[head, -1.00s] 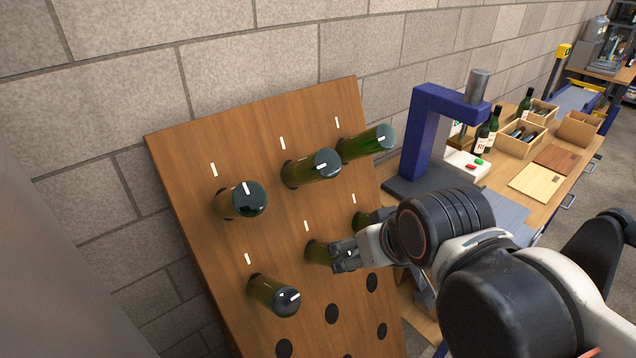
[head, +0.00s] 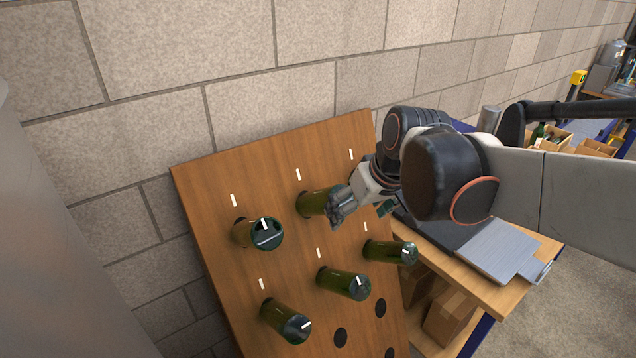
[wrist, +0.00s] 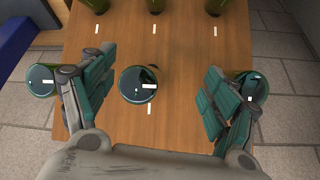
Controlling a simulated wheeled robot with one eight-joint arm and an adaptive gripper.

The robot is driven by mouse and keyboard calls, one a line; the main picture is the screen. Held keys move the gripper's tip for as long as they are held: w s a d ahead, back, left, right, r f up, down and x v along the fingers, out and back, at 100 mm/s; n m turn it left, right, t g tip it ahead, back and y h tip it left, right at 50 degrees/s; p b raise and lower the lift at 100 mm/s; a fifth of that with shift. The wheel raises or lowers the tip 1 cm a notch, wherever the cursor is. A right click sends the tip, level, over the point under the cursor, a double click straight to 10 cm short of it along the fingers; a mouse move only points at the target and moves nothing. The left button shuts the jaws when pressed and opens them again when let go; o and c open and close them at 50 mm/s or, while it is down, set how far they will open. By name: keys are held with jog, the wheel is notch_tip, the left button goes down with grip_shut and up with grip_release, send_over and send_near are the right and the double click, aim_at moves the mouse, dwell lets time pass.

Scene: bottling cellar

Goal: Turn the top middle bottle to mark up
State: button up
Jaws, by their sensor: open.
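The top middle bottle (head: 314,202) sticks out of a hole in the wooden board (head: 215,178). Its end partly hides behind my gripper (head: 341,207) in the head view. In the wrist view the bottle's dark round end (wrist: 134,85) shows between the open fingers of my gripper (wrist: 158,72), closer to the left finger and apart from both. Its white mark points to the right there, sideways to the board's white line (wrist: 149,109) for that hole. The wrist view shows the board upside down, so that line is above the bottle.
The top left bottle (head: 257,234) stands beside it. The top right bottle (head: 387,208) is mostly hidden by my arm. Lower bottles (head: 286,321), (head: 345,283) and (head: 390,251) stick out below. A workbench (head: 530,240) stands to the right, a block wall (head: 290,95) behind.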

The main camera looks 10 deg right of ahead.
jog(key=w+d+r+n+g+y+p, duration=0.15)
jog(key=w+p, duration=0.35)
jog(key=w, duration=0.5)
jog(key=shift+m, duration=0.25)
jog(key=b+x, duration=0.1)
jog(key=x, duration=0.5)
jog(key=b+x, duration=0.1)
jog(key=x, duration=0.6)
jog(key=shift+d+f, duration=0.1)
jog(key=shift+d, duration=0.1)
jog(key=c, duration=1.1)
